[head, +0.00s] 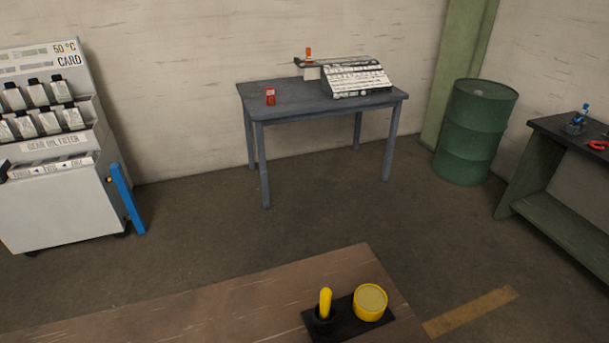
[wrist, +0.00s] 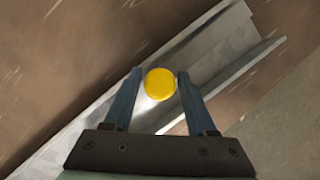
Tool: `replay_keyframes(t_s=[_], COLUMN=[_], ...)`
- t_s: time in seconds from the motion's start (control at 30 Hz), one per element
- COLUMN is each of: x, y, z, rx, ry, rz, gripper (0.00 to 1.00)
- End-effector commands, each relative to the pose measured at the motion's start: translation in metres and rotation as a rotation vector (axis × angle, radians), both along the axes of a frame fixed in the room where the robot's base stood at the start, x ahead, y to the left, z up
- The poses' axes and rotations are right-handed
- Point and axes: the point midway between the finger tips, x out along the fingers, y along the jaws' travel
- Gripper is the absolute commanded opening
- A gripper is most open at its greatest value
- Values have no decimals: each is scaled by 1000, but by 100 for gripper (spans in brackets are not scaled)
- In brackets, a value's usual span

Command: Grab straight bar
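My gripper (wrist: 158,77) shows only in the wrist view, with its two dark fingers apart. A round yellow disc (wrist: 160,84) appears between the fingertips, with thin gaps at its sides. I cannot tell whether it is the end of a longer part or how far below the tips it lies. Behind it, a straight grey metal bar with a raised lip (wrist: 215,62) runs diagonally from lower left to upper right. The hand hides part of this bar. I cannot make it out in the head view.
A brown wooden bench (head: 215,312) is in front, holding a black tray (head: 342,328) with a yellow handle (head: 325,303) and a yellow tin (head: 370,302). Beyond are a blue-grey table (head: 290,97), a green drum (head: 475,135), a cabinet (head: 50,200) and a leaning blue post (head: 127,198). Floor between is clear.

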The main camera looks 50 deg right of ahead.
Motion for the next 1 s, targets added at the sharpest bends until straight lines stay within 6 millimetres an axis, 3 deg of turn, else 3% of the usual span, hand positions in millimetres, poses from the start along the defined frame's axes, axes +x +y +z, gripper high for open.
replay_keyframes(t_s=[0.03,0.3,1.0], x=[0,0,0], y=[0,0,0], z=[0,0,1], rx=[0,0,0], ry=[0,0,0], rz=[0,0,0], gripper=[47,0,0])
